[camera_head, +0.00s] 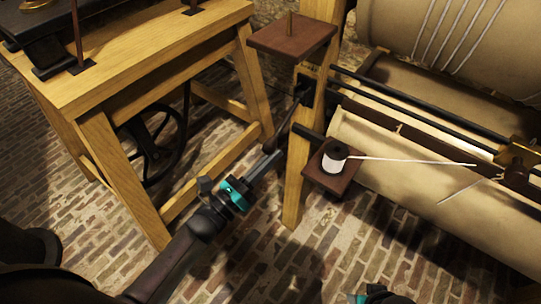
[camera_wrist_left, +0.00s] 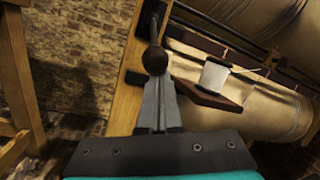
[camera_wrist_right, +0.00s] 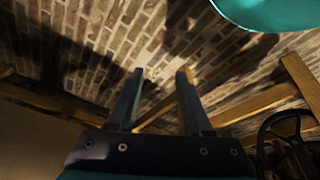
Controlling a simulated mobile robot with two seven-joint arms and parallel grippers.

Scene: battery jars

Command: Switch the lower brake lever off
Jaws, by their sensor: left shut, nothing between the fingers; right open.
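A dark brake lever (camera_head: 289,113) slants down and left from the wooden post of the roller frame. In the left wrist view its round dark brown knob (camera_wrist_left: 155,61) sits at the tips of my fingers, and the lever's shaft runs up behind it. My left gripper (camera_head: 277,155) is shut and empty, with its tips right by the knob; I cannot tell whether they touch. It also shows in the left wrist view (camera_wrist_left: 158,80). My right gripper (camera_wrist_right: 160,72) is open and empty above the brick floor; only a teal bit of it shows at the head view's bottom edge.
The wooden post (camera_head: 297,180) carries a small shelf (camera_head: 331,180) with a white spool (camera_head: 334,160). Large pale rollers (camera_head: 430,190) and dark rails fill the right. A wooden bench (camera_head: 140,60) with a dark wheel beneath stands left. Brick floor is open in front.

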